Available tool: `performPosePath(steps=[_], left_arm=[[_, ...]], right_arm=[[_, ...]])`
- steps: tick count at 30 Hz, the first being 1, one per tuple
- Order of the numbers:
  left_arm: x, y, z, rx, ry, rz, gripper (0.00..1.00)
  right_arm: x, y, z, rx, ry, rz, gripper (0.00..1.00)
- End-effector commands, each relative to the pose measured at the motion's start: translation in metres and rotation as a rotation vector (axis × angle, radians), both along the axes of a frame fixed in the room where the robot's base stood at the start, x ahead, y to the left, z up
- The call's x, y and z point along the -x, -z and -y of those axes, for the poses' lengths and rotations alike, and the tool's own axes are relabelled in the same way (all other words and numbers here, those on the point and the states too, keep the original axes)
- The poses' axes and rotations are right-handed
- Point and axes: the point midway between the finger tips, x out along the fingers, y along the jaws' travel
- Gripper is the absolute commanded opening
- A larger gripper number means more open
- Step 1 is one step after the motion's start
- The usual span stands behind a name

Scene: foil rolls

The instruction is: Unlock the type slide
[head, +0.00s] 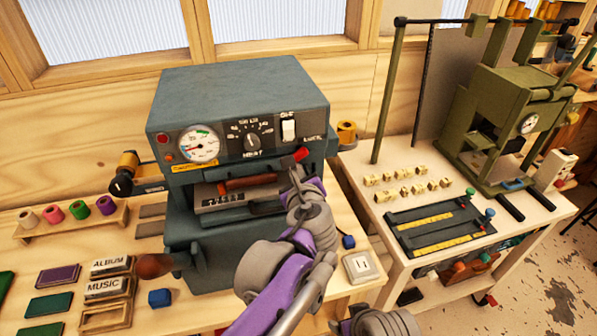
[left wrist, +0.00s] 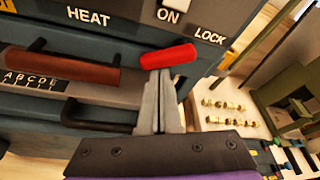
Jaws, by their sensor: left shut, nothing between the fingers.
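The machine (head: 240,105) is a blue-grey press with a gauge and a heat dial. Its type slide (head: 222,198) sits in the front opening, with a brown handle (head: 250,183) and letters ABCDE (left wrist: 30,80) in the left wrist view. A red lever (head: 302,154) is at the right of the slide, below the LOCK label; it also shows in the left wrist view (left wrist: 168,57), lying nearly level, its right end slightly higher. My left gripper (head: 295,176) is shut and empty, its fingertips (left wrist: 160,76) just below the red lever. I cannot tell whether they touch it.
Wooden blocks marked ALBUM and MUSIC (head: 109,264), foil rolls (head: 80,208) and a blue cube (head: 160,298) lie on the left bench. A green press (head: 515,125) stands on the right table.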

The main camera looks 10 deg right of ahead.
Motion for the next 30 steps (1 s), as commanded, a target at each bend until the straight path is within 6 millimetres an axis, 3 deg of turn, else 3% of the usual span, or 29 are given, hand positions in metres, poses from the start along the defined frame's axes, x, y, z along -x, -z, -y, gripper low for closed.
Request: performPosePath(steps=[14,30], left_arm=[[0.0000,-0.0080,-0.0067,-0.315,0.000,-0.011,0.00],[0.0001,-0.0103,-0.0091,-0.312,0.000,-0.011,0.00]], right_arm=[[-0.0015,-0.0050,0.0000,0.000,0.000,0.003,0.74],[-0.0023,-0.0078,0.0000,0.000,0.000,0.004,0.74]])
